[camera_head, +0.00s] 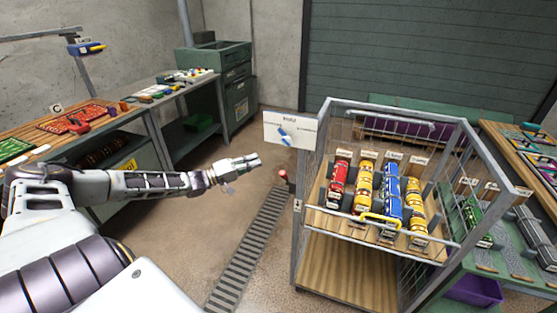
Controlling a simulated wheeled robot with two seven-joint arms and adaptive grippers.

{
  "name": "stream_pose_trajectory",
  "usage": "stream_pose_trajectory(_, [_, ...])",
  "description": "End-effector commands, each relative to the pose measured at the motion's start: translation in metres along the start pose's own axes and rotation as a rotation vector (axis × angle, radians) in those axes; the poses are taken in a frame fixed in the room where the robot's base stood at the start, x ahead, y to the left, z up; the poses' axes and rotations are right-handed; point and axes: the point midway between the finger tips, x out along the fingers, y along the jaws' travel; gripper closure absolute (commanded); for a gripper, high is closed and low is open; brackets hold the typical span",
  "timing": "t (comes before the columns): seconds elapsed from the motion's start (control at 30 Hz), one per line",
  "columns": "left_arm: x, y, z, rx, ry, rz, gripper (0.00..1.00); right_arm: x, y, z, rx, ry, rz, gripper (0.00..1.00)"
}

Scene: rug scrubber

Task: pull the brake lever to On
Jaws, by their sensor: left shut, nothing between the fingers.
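My left gripper (246,162) reaches in from the left and is shut, with nothing in it. It hangs over the floor, to the left of a metal cart. A small post with a red knob (283,173) stands by the cart's left side, a short gap to the right of the gripper; it may be the brake lever, but I cannot tell for sure. A white sign (272,138) with a blue mark is at the cart's left corner; its lettering is too small to read. My right gripper is not in view.
A workbench (146,88) with tools and parts stands at the left, and another table (546,190) at the right.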

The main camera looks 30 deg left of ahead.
Motion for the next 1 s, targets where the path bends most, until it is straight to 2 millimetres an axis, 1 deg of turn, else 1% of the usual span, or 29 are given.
stream_pose_trajectory(0.1, [-0.0001,0.0053,0.0008,-0.103,-0.005,0.024,1.0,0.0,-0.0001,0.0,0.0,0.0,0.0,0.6])
stream_pose_trajectory(0.2, [-0.0001,0.0065,0.001,-0.17,-0.007,0.029,1.0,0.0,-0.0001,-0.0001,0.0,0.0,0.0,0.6])
stream_pose_trajectory(0.33, [-0.0002,0.0062,0.0009,-0.218,-0.007,0.028,1.0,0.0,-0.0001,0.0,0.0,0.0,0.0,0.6])
stream_pose_trajectory(0.77, [0.0001,0.006,0.0009,-0.228,-0.007,0.027,1.0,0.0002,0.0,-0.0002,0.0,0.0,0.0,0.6])
stream_pose_trajectory(1.0, [0.0044,0.0055,0.0013,-0.228,-0.007,0.027,1.0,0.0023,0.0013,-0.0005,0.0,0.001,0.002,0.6])
